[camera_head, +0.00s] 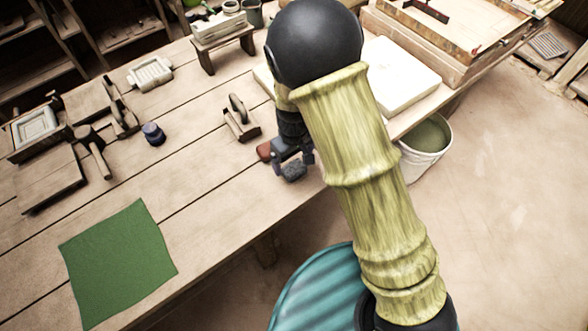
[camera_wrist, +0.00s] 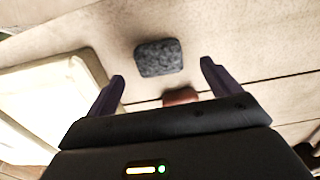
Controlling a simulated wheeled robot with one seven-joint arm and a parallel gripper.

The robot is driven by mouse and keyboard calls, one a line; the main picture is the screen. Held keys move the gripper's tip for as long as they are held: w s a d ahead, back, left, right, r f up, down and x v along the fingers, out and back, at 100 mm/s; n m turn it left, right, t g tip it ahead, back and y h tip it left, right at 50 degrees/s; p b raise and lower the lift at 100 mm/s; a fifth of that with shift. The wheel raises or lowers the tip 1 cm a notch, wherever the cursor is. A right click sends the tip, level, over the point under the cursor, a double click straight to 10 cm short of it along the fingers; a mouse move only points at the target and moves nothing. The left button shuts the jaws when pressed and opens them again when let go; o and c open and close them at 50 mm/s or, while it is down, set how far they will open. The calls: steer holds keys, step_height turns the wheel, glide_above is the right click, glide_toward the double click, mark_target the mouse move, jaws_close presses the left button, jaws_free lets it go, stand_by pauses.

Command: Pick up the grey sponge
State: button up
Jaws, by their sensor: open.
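The grey sponge (camera_wrist: 158,58) is a dark, speckled, rounded block on the wooden table, just ahead of and between my fingertips in the wrist view. In the head view the grey sponge (camera_head: 293,172) shows close to the table's front edge, by my fingers. My gripper (camera_head: 292,157) is open above the table beside the sponge, partly hidden by my arm. In the wrist view my gripper (camera_wrist: 162,69) has its two fingers spread wide with nothing held between them.
A reddish-brown object (camera_head: 264,150) lies beside my gripper, mostly hidden in the wrist view. A wooden-handled float (camera_head: 240,122) stands further back. A white slab (camera_head: 400,76) lies to the right, above a bucket (camera_head: 425,150). A green cloth (camera_head: 117,262) lies at left.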

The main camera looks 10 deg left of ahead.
mark_target(294, 167)
steer(key=shift+f, duration=2.6)
steer(key=c, duration=1.1)
step_height(294, 167, up, 10)
steer(key=shift+r+p, duration=0.1)
steer(key=shift+p, duration=0.2)
